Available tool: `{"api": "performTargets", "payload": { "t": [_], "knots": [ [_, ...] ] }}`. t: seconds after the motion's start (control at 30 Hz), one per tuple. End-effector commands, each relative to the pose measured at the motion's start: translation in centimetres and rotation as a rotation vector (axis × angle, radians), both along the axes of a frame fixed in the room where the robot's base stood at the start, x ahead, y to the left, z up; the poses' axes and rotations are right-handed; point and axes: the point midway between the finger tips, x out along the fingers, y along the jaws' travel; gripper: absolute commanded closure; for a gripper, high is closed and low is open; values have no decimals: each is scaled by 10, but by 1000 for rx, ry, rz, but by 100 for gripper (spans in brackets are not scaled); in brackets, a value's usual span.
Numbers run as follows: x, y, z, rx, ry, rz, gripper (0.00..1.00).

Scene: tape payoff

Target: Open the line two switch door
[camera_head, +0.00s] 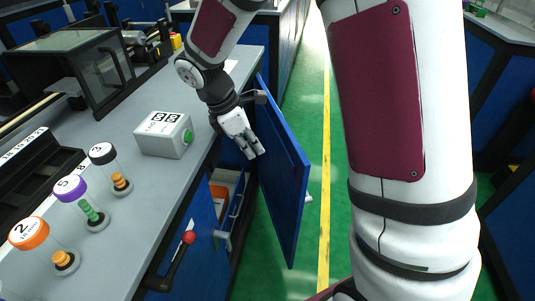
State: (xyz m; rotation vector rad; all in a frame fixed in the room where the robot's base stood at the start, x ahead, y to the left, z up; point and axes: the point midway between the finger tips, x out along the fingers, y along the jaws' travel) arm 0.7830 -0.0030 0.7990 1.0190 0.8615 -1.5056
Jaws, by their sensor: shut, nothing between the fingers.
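A blue door (288,185) on the front of the grey-topped counter stands swung out over the green floor. No label on it can be read, so I cannot tell its line number. A small light handle (309,198) shows past its right side. My gripper (254,154) is shut and empty, in the gap between the cabinet and the door, on the door's left face. I cannot tell whether its fingertips touch the door.
A grey box with a green button (165,134) stands on the counter (120,222). An open compartment (226,190) with an orange thing shows below the counter, near a red knob (189,237). The green aisle (305,245) right of the door is clear.

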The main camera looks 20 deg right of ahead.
Motion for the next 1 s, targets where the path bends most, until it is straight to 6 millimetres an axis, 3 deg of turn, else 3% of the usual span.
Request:
{"api": "performTargets", "payload": {
  "t": [0.5, 0.7, 1.0],
  "knots": [
    [-7, -35, -91, 1, 4, -7, 100],
    [-12, -62, -88, 1, 0, -9, 100],
    [-14, -74, -87, 1, 1, -6, 100]
  ]
}}
